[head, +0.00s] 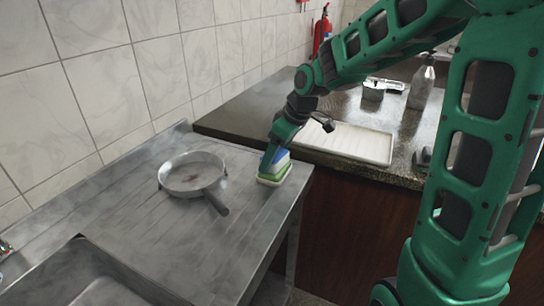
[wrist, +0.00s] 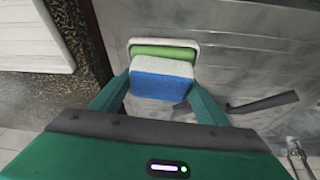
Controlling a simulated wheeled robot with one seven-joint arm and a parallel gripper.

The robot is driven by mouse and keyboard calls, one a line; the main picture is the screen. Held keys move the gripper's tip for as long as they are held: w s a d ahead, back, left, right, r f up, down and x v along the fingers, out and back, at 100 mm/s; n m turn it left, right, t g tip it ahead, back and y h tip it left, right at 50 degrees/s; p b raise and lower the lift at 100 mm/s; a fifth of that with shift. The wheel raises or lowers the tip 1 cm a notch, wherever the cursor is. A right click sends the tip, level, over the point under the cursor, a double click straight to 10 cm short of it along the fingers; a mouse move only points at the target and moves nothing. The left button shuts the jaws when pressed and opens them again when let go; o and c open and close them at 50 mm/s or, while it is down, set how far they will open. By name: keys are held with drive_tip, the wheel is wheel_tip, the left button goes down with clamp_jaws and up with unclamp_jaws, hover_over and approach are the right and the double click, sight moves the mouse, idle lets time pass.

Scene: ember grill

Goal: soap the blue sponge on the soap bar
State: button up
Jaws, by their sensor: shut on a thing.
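The blue sponge (head: 281,155), with a pale layer, is held between the fingers of my gripper (head: 272,158) at the right end of the metal counter. In the wrist view the blue sponge (wrist: 163,86) sits between the two green fingers of my gripper (wrist: 160,82). The green soap bar (wrist: 165,52) lies in a white-rimmed dish (wrist: 164,41), partly hidden by the sponge. In the head view the green soap bar (head: 274,175) shows directly below the sponge. I cannot tell whether sponge and soap touch.
A frying pan (head: 192,173) stands left of the dish, its handle pointing toward the front. A sink (head: 85,275) is at the front left. A white tray (head: 350,143), a metal container (head: 373,90) and a bottle (head: 421,88) stand on the dark counter.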

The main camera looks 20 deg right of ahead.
drive_tip(key=shift+r, duration=0.1)
drive_tip(key=shift+r, duration=3.45)
drive_tip(key=shift+s, duration=0.1)
